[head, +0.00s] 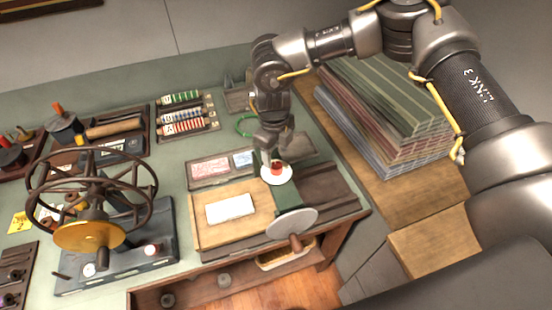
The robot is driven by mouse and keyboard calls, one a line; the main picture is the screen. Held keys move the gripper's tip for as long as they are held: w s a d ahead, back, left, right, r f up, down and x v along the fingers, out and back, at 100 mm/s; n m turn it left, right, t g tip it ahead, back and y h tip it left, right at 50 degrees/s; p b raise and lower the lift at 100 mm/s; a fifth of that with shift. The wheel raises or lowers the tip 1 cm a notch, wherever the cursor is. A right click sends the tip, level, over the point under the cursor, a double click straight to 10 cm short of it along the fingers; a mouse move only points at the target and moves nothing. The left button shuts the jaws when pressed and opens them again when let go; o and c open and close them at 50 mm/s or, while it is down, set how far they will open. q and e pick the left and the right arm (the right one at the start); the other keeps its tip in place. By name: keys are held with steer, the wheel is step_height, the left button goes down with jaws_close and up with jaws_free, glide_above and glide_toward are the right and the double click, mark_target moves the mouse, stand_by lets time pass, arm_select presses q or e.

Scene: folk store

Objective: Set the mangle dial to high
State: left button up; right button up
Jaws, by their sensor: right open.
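The mangle (290,198) stands at the front right of the green worktop. It has a dark green body, a grey disc with a wooden crank handle at the front and a wooden board at its left. Its dial (266,178) is a white round plate with a red knob (277,168) on top. My right gripper (276,158) points down right at the red knob. It is open, and its fingertips are at or just above the knob; I cannot tell whether they touch it. The dial's markings are too small to read. My left gripper is not in view.
A large spoked wheel device (95,200) stands at the left. Racks of coloured spools (185,118) lie behind. A shallow tray with cards (210,170) sits left of my gripper. Stacked striped cloth (390,110) rises at the right, under my right arm.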

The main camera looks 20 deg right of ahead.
mark_target(277, 166)
step_height(277, 166, down, 4)
steer(key=shift+d+r+p, duration=0.1)
steer(key=shift+p, duration=0.65)
steer(key=shift+w+f, duration=0.1)
steer(key=shift+f, duration=0.7)
steer(key=c, duration=1)
